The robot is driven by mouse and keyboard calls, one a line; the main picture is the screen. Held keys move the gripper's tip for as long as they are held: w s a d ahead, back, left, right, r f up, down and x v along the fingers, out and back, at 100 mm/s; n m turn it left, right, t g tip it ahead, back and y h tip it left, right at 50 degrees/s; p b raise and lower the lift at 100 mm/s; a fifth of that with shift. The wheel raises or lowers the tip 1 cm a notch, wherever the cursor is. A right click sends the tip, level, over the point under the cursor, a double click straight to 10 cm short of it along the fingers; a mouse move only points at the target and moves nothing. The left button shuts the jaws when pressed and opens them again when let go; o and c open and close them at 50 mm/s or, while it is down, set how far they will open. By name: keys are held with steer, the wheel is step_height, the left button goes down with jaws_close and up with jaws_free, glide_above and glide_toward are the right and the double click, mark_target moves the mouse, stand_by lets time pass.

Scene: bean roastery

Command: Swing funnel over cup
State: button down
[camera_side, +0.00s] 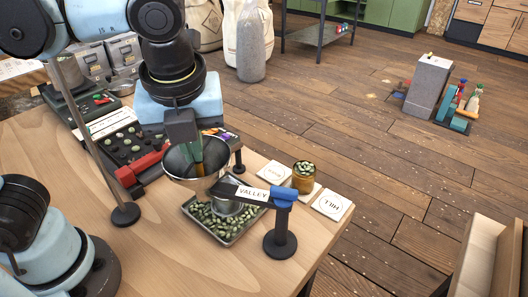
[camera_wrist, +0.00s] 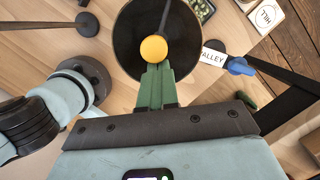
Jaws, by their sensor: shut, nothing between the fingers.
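A jar of beans (camera_side: 304,177), perhaps the cup, stands right of the funnel.
A HILL card (camera_side: 332,204) and another card (camera_side: 275,173) flank the jar. A thin rod stand (camera_side: 126,214) and a sorting board (camera_side: 130,145) are left.

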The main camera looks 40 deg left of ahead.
steer(key=shift+w+a+m+t+h, duration=0.1)
steer(key=shift+w+a+m, duration=0.4)
steer(key=shift+w, duration=0.4)
steer(key=shift+w+a+m+t+h, duration=0.1)
steer(key=shift+w+a+m, duration=0.2)
steer(key=shift+w+m, duration=0.5)
steer(key=shift+w+a+m+t+h, duration=0.1)
steer(key=shift+w+a+m, duration=0.35)
steer(key=shift+w, duration=0.65)
steer(key=s+d+r, duration=0.3)
steer(key=s+r, duration=0.3)
steer(key=r, duration=0.4)
steer(key=shift+f, duration=0.15)
